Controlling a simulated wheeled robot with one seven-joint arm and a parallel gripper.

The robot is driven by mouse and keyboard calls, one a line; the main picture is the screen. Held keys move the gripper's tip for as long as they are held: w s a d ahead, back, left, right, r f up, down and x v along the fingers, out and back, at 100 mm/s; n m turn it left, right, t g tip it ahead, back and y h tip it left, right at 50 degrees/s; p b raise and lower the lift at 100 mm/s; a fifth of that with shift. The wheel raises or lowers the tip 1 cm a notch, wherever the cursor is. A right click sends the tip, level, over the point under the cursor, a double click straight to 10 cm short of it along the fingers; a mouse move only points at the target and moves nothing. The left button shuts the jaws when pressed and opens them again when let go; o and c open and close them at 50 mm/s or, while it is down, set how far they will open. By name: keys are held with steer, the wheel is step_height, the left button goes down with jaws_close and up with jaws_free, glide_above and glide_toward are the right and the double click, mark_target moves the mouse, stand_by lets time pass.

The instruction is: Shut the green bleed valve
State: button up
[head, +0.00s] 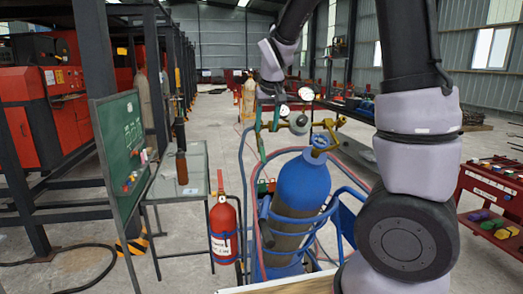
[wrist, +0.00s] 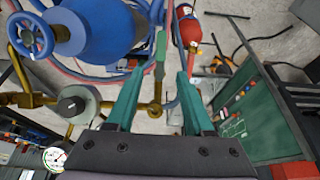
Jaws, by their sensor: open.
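The green bleed valve shows as a narrow green lever (wrist: 160,50) in the wrist view, joined to brass pipework (wrist: 155,108). In the head view the green lever (head: 261,147) hangs below the brass fitting, left of the blue gas cylinder (head: 303,188). My gripper (wrist: 162,73) is open, its two teal fingers apart on either side of the lever in the picture. I cannot tell whether either finger touches it. In the head view my gripper (head: 267,125) is above the lever, small and partly merged with the fittings.
A gauge (head: 299,122) and a blue handwheel (head: 321,141) stand close right of my gripper. Hoses and the blue cart frame surround the cylinder. A red fire extinguisher (head: 223,232), a green board (head: 125,140) and a table (head: 190,172) are at left. A red workbench (head: 492,190) is at right.

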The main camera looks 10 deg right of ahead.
mark_target(262, 149)
steer(key=x, duration=1.1)
steer(key=shift+w+f, duration=0.1)
steer(key=shift+w, duration=0.3)
jaws_close()
steer(key=shift+a, duration=0.1)
stand_by(0.8)
